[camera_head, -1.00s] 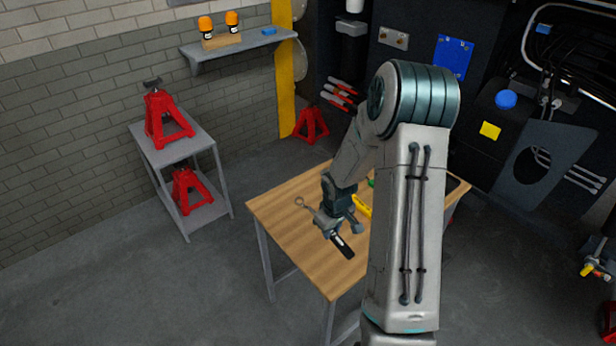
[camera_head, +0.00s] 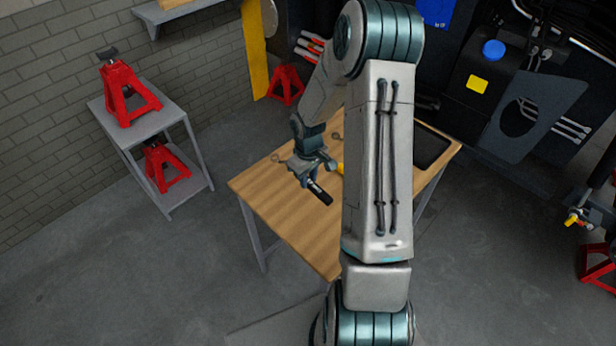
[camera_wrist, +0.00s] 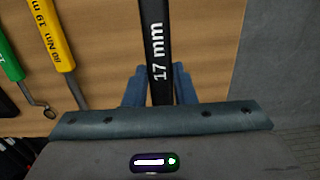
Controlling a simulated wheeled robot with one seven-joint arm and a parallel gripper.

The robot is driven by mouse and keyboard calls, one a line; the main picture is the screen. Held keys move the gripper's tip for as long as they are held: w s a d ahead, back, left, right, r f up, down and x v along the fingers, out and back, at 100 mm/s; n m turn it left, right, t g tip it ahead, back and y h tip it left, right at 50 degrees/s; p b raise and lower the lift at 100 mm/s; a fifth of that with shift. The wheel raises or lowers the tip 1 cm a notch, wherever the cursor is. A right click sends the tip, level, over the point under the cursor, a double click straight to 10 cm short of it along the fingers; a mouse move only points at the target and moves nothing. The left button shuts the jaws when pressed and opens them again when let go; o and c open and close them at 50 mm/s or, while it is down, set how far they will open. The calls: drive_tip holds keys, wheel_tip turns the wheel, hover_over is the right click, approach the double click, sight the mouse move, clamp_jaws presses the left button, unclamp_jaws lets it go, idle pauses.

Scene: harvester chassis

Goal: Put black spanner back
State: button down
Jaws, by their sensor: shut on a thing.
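My gripper (camera_head: 309,174) is shut on the black spanner and holds it over the wooden table (camera_head: 273,217). The spanner's black handle (camera_head: 320,193) points toward the front of the table, and a ring end shows on the other side of the gripper. In the wrist view the black spanner (camera_wrist: 157,45) runs between my gripper's fingers (camera_wrist: 159,90), with "17 mm" in white on it. Its exact height above the table is hard to tell.
A yellow spanner (camera_wrist: 52,40) and a green spanner (camera_wrist: 10,60) lie left of it in the wrist view. A black tray (camera_head: 434,148) is at the table's right end. Red jack stands (camera_head: 127,95) stand on a grey side table. The table's front left is clear.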

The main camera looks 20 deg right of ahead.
drive_tip(key=shift+f+b, duration=3.2)
drive_tip(key=shift+f, duration=0.8)
drive_tip(key=c, duration=1.1)
unclamp_jaws()
drive_tip(key=shift+r, duration=0.15)
wheel_tip(320, 180, up, 12)
drive_tip(key=shift+r+b, duration=0.25)
drive_tip(key=shift+b, duration=0.2)
drive_tip(key=shift+r, duration=0.55)
